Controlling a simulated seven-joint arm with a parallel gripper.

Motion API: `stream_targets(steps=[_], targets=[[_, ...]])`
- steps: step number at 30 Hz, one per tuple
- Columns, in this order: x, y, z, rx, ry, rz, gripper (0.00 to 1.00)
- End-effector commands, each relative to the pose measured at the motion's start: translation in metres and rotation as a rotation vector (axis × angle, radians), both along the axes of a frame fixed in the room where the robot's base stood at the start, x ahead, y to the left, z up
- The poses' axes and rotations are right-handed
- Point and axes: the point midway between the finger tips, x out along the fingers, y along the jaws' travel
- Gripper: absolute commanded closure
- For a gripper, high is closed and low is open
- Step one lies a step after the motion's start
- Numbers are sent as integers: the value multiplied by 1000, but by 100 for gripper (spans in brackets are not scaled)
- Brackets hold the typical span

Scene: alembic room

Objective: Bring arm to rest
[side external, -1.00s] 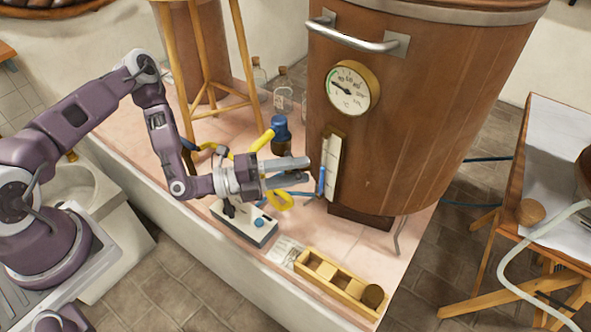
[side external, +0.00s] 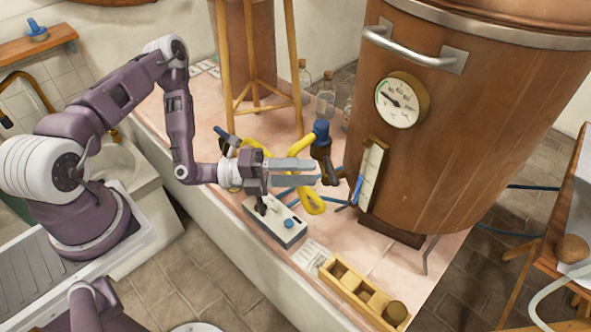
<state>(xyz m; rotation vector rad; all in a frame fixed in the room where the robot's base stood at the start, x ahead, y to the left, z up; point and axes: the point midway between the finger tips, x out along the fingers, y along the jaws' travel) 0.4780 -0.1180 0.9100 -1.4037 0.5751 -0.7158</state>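My gripper (side external: 317,172) points to the right, with its two grey fingers apart and nothing seen between them. It appears above the pink tiled platform (side external: 330,228), above and to the right of a white control box (side external: 275,222) with a blue knob and a black lever. Its height above the platform is hard to judge. A blue-capped dark fitting (side external: 321,150) with yellow piping (side external: 298,146) appears close to the fingertips; I cannot tell whether they touch. My purple arm reaches in from the left, bent at a high elbow.
A large copper vessel (side external: 455,150) with a dial gauge (side external: 402,99) stands right of my gripper. A wooden tray (side external: 345,287) with compartments lies at the platform's front. A wooden stand (side external: 266,100) and glass bottles (side external: 327,95) are behind. A table (side external: 563,240) is at right.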

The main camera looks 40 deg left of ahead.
Motion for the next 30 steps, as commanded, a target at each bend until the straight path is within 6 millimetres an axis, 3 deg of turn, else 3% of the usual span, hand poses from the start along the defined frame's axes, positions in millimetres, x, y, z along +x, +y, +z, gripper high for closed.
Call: stream_targets(steps=[2, 5, 6, 9, 12, 15, 20, 21, 25, 30], targets=[[0, -12, 43, 92, -187, -134, 62], [-24, -38, 106, 256, -515, -388, 62], [-40, -48, 127, 325, -652, -497, 62], [-88, -65, 166, 511, -1001, -777, 62], [-139, -67, 186, 707, -1351, -1064, 62], [-181, -51, 194, 915, -1686, -1352, 62], [-214, -1, 206, 1293, -2160, -1807, 62], [-217, 13, 211, -1286, 2082, 1766, 62], [-220, 50, 232, -1188, 1727, 1551, 62], [-221, 71, 248, -1136, 1525, 1442, 62]])
